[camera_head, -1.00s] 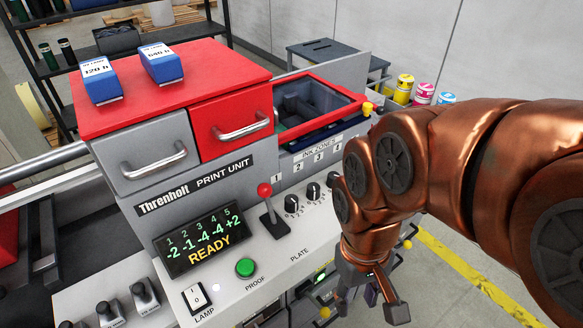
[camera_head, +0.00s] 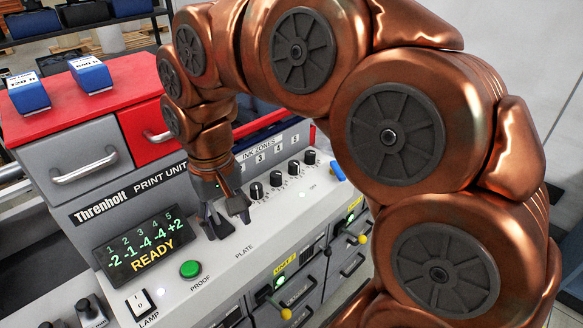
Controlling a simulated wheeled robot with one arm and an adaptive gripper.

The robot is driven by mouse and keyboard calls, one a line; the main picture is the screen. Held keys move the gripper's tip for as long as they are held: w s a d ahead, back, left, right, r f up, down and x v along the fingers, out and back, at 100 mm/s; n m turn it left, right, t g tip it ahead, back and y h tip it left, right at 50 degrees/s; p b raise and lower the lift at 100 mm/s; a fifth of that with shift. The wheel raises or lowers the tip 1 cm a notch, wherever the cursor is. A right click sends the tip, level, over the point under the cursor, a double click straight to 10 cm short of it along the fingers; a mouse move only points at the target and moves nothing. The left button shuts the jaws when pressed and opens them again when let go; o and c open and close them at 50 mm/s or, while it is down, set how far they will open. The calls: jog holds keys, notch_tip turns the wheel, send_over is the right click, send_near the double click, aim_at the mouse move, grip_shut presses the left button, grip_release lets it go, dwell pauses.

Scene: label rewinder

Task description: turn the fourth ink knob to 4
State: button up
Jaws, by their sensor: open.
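The print unit's panel has a row of black ink knobs under numbered INK ZONES labels. The fourth ink knob (camera_head: 293,167) is second from the right among those visible, below the label 4. The third knob (camera_head: 275,178) and second knob (camera_head: 256,190) are to its left, the fifth knob (camera_head: 310,157) to its right. The first knob is hidden behind my gripper. The display (camera_head: 146,245) reads -2, -1, -4, -4, +2 for zones 1 to 5, with READY below. My gripper (camera_head: 228,222) is open and empty, pointing down over the panel left of the visible knobs.
A green PROOF button (camera_head: 190,269) and a LAMP switch (camera_head: 139,304) sit left on the panel. The red-ball lever is hidden behind my gripper. Yellow-tipped handles (camera_head: 286,313) stick out from the front below. The panel strip in front of the knobs is clear.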

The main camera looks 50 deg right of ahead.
jog(key=w+d+r+m+b, duration=0.2)
jog(key=w+d+m, duration=0.1)
jog(key=w+d, duration=0.4)
jog(key=m+b, duration=0.3)
jog(key=m, duration=0.6)
send_over(294, 163)
jog(key=shift+w+a+f+t, duration=0.1)
jog(key=shift+a+f+t, duration=0.05)
jog(key=shift+f, duration=0.4)
jog(key=shift+w+a+f+t, duration=0.1)
jog(key=shift+f+t, duration=0.05)
jog(key=shift+f, duration=0.4)
jog(key=shift+s+d+f, duration=0.15)
jog(key=shift+d, duration=0.2)
jog(key=shift+f+p, duration=1.25)
jog(key=shift+f, duration=2.55)
grip_shut()
